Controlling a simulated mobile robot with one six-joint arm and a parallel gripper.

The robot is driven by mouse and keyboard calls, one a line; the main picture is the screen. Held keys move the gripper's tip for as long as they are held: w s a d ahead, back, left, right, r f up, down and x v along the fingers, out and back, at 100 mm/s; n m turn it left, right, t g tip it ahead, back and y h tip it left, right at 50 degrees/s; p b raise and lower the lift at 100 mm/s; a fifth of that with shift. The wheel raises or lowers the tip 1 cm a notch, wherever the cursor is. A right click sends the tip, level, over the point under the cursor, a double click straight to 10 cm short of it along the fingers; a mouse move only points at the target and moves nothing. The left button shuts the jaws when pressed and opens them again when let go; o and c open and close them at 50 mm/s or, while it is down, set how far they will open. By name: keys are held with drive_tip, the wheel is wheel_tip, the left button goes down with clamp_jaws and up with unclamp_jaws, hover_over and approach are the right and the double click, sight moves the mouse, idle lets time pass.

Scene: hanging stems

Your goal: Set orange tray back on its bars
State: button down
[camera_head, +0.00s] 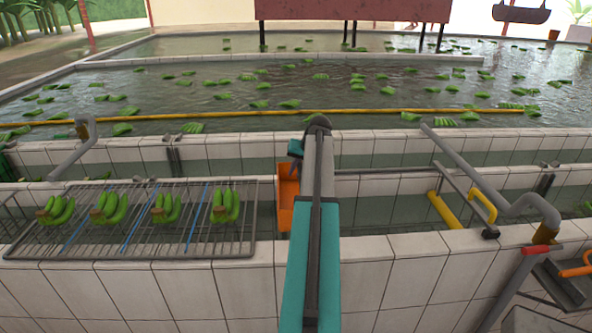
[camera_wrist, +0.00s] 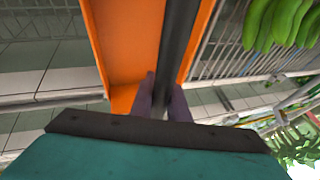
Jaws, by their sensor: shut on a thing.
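The orange tray (camera_head: 286,198) shows just left of my arm in the head view, over the water channel between the tiled walls, with its right part hidden behind the arm. In the wrist view the tray (camera_wrist: 128,42) fills the upper middle, with a dark bar (camera_wrist: 180,40) running along it. My gripper (camera_wrist: 165,98) is shut on the tray, its two fingers at the tray's near edge around the dark bar. In the head view the fingers are hidden by my arm. I cannot tell whether the tray touches its bars; a dark bar (camera_head: 385,171) spans the channel to the right.
A wire rack (camera_head: 150,247) with several green banana bunches (camera_head: 226,206) lies left of the tray. A grey pipe (camera_head: 490,190) and yellow handle (camera_head: 482,206) stand at right. Behind, bananas float in a wide pool (camera_head: 350,90).

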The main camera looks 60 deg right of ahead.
wheel_tip(320, 180, down, 18)
drive_tip(key=b, duration=0.8)
drive_tip(key=shift+f, duration=0.15)
idle(1.6)
drive_tip(key=shift+f+b, duration=0.3)
drive_tip(key=shift+b, duration=0.1)
idle(0.8)
drive_tip(key=c, duration=1.6)
unclamp_jaws()
drive_tip(key=shift+s+r, duration=0.1)
drive_tip(key=shift+r, duration=0.05)
drive_tip(key=shift+b+v, duration=1.4)
drive_tip(key=shift+v, duration=5.35)
drive_tip(key=shift+s, duration=0.1)
